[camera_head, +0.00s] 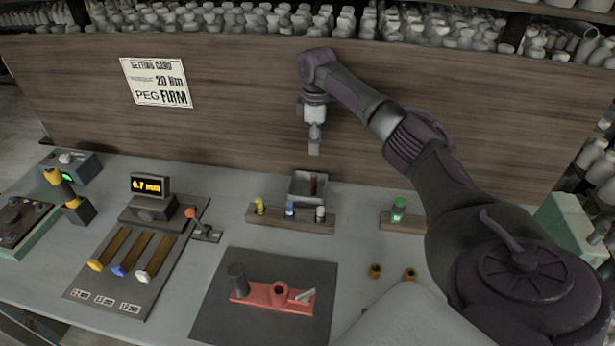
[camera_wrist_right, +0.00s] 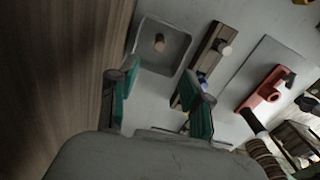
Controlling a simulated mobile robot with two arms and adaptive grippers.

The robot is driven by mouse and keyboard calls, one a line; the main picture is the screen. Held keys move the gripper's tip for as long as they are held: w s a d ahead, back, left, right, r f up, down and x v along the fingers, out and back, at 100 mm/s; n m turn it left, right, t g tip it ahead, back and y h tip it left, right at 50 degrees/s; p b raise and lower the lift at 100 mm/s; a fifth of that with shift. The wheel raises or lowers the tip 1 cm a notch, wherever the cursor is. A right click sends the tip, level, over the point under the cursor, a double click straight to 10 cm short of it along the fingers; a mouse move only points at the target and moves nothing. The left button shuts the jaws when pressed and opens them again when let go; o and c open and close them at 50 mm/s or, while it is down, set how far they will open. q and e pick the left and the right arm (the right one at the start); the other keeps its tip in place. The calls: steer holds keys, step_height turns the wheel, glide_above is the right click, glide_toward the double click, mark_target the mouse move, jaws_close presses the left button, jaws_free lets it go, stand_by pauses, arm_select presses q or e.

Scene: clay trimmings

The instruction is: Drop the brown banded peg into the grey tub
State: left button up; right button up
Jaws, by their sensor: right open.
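The grey tub (camera_head: 296,198) stands behind the wooden peg rack, near the back panel. A brown peg (camera_head: 313,186) shows inside its outline, looking upright; its band cannot be made out. In the right wrist view the tub (camera_wrist_right: 178,31) lies ahead of the fingers, with the peg (camera_wrist_right: 159,43) seen nearly end-on within its walls. I cannot tell whether the peg touches the tub floor. My right gripper (camera_head: 314,148) hangs above the tub, pointing down. Its fingers (camera_wrist_right: 160,98) are apart with nothing between them. My left gripper is out of view.
The rack (camera_head: 270,222) holds yellow, blue and white pegs in front of the tub. A green-topped peg (camera_head: 399,207) stands in a second block to the right. A red fixture (camera_head: 262,296) lies on a dark mat. The wooden panel (camera_head: 240,100) rises close behind the tub.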

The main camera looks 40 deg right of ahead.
step_height(320, 180, up, 5)
stand_by(0.6)
